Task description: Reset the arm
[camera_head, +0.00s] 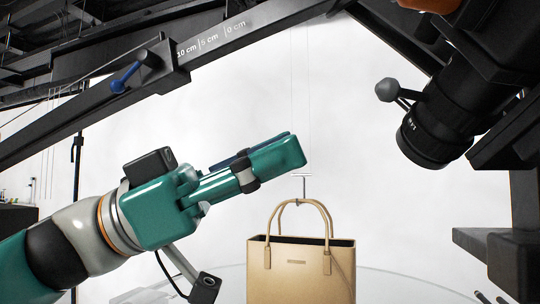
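My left arm comes in from the left, and its teal gripper (292,148) points right and slightly up at mid-picture. I see the fingers side-on: the near teal finger covers most of a darker one behind it, so the gap between them is hidden. Nothing shows held at the fingertips. The gripper appears above and to the left of a tan handbag (300,272), with background visible between them. My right gripper is not in view.
The handbag stands upright on a pale round turntable (405,285), with a thin hook and line (304,185) at its handles. A black camera lens (437,130) is at the upper right. A dark beam with a scale (120,95) crosses the upper left. The white backdrop is clear.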

